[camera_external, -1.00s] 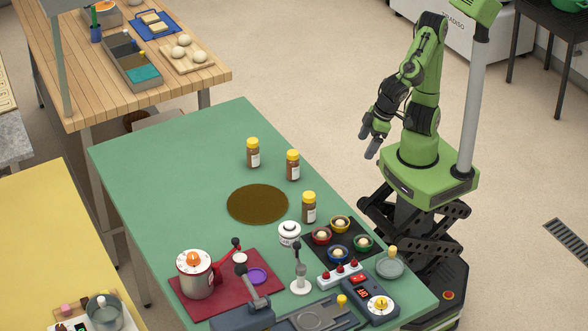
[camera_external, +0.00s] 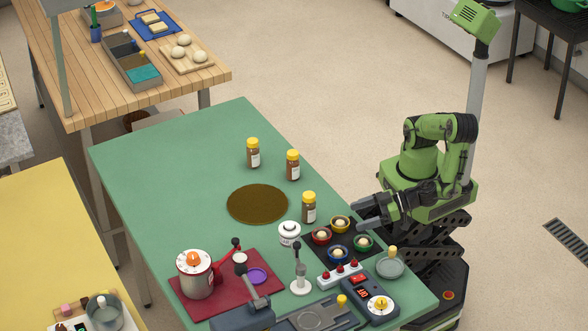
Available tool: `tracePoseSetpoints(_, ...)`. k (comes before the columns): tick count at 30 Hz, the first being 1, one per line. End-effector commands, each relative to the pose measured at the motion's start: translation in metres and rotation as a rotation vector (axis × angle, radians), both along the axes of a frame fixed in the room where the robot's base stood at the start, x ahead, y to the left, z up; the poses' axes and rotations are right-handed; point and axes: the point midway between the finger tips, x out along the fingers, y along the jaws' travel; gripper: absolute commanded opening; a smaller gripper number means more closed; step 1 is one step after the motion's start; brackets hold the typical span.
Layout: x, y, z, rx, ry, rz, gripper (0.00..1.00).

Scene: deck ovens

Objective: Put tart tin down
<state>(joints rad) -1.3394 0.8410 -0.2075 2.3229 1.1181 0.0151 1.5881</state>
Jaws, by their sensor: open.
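My gripper (camera_external: 364,217) is open and empty. It points left, low over the right edge of the green table, close to the black tray. On the tray sit small round cups with pale knobs or fillings: a red one (camera_external: 321,236), a yellow one (camera_external: 340,224), a blue one (camera_external: 338,254) and a green one (camera_external: 362,243). The fingers are just right of the yellow cup and above the green one. A grey-green round dish (camera_external: 390,268) with a yellow-topped knob stands at the table's right edge. I cannot tell which of these is the tart tin.
Yellow-capped jars (camera_external: 309,208) stand left of my gripper, near a flat brown disc (camera_external: 257,204). A white lidded pot (camera_external: 289,233), a lever (camera_external: 300,284), a switch strip (camera_external: 340,275) and a red mat (camera_external: 228,303) crowd the front. The table's far left is clear.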

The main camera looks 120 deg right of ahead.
Motion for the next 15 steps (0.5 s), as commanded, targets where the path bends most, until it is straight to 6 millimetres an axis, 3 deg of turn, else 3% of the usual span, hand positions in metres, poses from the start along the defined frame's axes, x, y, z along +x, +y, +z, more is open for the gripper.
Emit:
tracePoseSetpoints(12, 0.058, -0.024, -0.018, 0.001, 0.001, -0.004, 0.87)
tracePoseSetpoints(15, 0.064, -0.025, -0.020, 0.000, 0.002, 0.000, 0.87)
